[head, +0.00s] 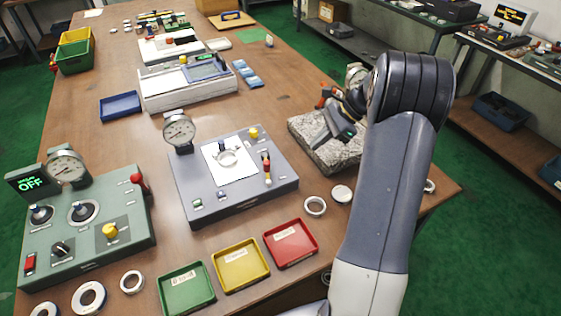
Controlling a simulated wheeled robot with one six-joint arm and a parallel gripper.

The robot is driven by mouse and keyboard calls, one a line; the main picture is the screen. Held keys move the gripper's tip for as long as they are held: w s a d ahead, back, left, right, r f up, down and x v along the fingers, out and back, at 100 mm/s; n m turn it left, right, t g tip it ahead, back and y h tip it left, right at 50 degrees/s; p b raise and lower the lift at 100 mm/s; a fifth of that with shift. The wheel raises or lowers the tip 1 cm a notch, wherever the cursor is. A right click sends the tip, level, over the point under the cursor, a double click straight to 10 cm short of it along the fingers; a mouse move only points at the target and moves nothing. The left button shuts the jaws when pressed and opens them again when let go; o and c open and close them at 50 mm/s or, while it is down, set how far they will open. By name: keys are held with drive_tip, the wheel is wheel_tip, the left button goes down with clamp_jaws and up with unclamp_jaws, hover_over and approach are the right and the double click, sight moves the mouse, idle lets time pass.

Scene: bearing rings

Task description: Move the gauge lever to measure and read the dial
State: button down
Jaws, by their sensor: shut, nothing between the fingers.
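The gauge box (262,193) is grey-blue and stands mid-table. Its round dial (179,131) stands on a post at the back left corner; the needle is too small to read. A metal ring (227,157) sits on the white plate of the box. The gauge lever (266,166), with a red and pale handle, stands upright at the right side of the plate. My gripper (322,138) is shut and empty, over the grey granite block (318,155) to the right of the gauge box, apart from the lever. My own arm hides part of the block.
A green-grey box (88,232) with an OFF display stands at the left. Green (187,288), yellow (240,264) and red (291,243) trays line the front. Loose rings (315,206) lie nearby. A white instrument (190,85) stands behind. Bare table separates gauge box and block.

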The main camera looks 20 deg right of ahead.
sight(266, 164)
drive_tip(key=shift+d+r+m+t+y, duration=0.3)
drive_tip(key=shift+r+m+y, duration=0.2)
drive_tip(key=shift+r, duration=0.1)
drive_tip(key=shift+a, duration=0.1)
drive_tip(key=x, duration=1)
drive_tip(key=shift+p, duration=0.4)
drive_tip(key=shift+w+a+p, duration=0.2)
drive_tip(key=shift+a+p, duration=0.1)
drive_tip(key=shift+a, duration=0.95)
drive_tip(key=shift+w+a, duration=0.15)
drive_tip(key=shift+a, duration=0.6)
